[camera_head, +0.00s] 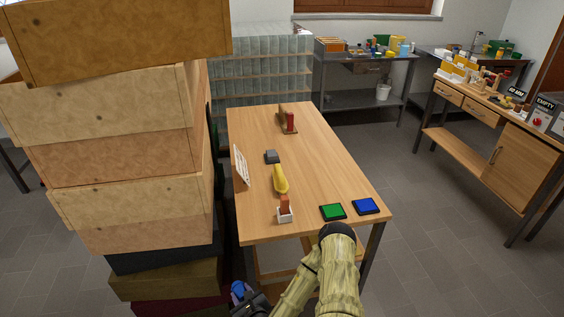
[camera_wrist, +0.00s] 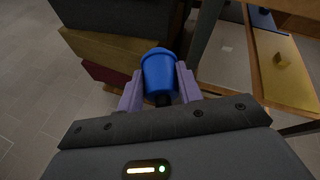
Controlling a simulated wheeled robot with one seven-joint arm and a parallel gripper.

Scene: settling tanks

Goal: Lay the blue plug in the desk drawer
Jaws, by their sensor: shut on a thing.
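The blue plug (camera_wrist: 159,74) is a tapered, cup-like piece with a wider rim. My gripper (camera_wrist: 160,82) is shut on it, one lilac finger on each side. In the head view the plug (camera_head: 238,290) shows small at the bottom, beside the stack of boxes and below the table's near left corner. The desk at the right has drawer fronts, a left one (camera_head: 447,95) and a right one (camera_head: 482,114), which look shut. The grey bench at the back also has a drawer (camera_head: 367,68). I cannot tell which is the desk drawer.
A tall stack of wooden boxes (camera_head: 110,150) stands close at the left. The wooden table (camera_head: 320,165) bears a green pad (camera_head: 332,212), a blue pad (camera_head: 366,206) and a yellow-handled tool (camera_head: 280,180). Grey floor lies open between table and desk.

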